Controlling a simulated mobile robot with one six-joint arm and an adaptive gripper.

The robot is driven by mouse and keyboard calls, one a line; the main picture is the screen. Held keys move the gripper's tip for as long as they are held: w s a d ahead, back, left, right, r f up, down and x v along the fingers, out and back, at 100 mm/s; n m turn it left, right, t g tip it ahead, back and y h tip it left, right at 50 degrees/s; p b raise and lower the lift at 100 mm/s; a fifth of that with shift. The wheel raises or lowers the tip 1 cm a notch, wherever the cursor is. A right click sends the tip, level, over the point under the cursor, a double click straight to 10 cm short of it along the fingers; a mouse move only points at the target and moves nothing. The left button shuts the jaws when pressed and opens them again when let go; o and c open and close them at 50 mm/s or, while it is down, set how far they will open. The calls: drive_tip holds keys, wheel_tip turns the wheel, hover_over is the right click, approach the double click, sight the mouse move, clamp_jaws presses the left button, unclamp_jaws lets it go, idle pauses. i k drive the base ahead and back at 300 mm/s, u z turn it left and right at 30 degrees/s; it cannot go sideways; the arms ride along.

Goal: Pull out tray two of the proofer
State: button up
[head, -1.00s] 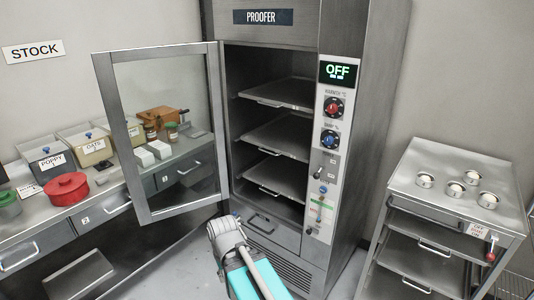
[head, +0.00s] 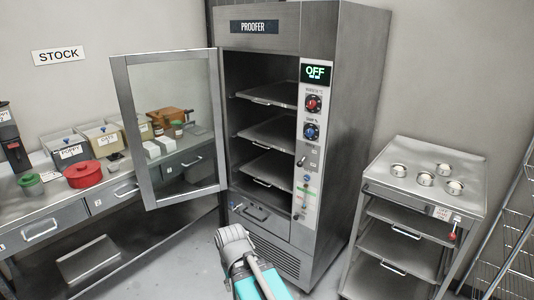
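The proofer (head: 345,130) is a tall steel cabinet in the middle of the head view, with its glass door (head: 170,125) swung open to the left. Inside are three trays, one above another: a top tray (head: 275,94), a middle tray (head: 272,131) and a bottom tray (head: 272,168). Each has a handle at its front edge, and all sit inside the cabinet. No number on the trays can be read. My arm shows at the bottom centre, in front of the proofer and below the trays. My gripper's fingertips cannot be made out.
The open door stands left of the trays. A counter (head: 120,197) with bins and a red pot (head: 84,174) is at left. A steel rack (head: 465,197) with several small cups stands at right, beside wire shelving (head: 515,220). Floor between proofer and counter is clear.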

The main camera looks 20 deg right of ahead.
sight(279, 132)
drive_tip(key=k, duration=0.65)
drive_tip(key=u, duration=0.25)
drive_tip(key=i, duration=2)
drive_tip(key=z, duration=0.7)
